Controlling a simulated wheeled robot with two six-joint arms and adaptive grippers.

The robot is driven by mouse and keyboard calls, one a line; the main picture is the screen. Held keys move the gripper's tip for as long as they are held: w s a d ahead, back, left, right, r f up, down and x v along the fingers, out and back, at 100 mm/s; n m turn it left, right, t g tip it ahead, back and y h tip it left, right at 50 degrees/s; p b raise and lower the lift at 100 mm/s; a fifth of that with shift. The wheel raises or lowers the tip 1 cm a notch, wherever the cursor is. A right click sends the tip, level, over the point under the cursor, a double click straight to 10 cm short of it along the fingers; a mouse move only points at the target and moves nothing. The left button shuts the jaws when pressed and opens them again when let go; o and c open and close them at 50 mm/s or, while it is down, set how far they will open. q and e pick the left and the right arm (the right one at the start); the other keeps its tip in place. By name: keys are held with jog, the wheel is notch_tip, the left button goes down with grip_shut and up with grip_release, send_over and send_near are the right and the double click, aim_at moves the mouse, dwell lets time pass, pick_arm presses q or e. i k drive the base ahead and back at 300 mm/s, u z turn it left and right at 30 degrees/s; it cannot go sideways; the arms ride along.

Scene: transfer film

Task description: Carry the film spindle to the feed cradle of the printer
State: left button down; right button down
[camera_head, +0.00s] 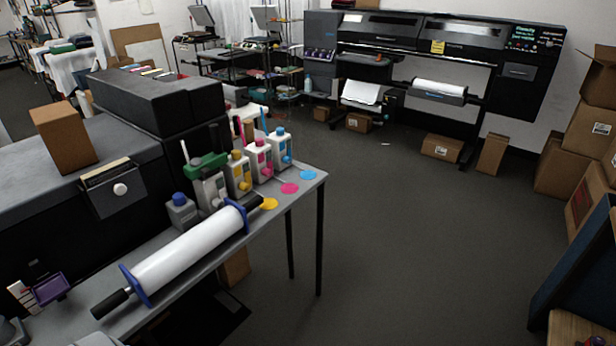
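The film spindle (190,247) is a white roll with blue end flanges and black handles. It lies at a slant on the grey table (310,180) in the left foreground, its near handle toward the bottom left. The printer (440,40) is a wide black machine against the back wall, across the room. A dark holder (438,94) on its lower front bears a white roll (440,86); I cannot tell for sure whether this is the feed cradle. Neither of my grippers can be made out.
Several ink bottles (258,160) stand behind the spindle, with yellow, magenta and cyan spots (289,188) near the table's corner. A dark machine (60,190) borders the table. Boxes (441,147) stand before the printer and along the right wall. The floor (410,230) between is clear.

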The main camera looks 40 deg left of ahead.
aim_at(146, 278)
jog(key=i, duration=1.55)
jog(key=u, duration=3.6)
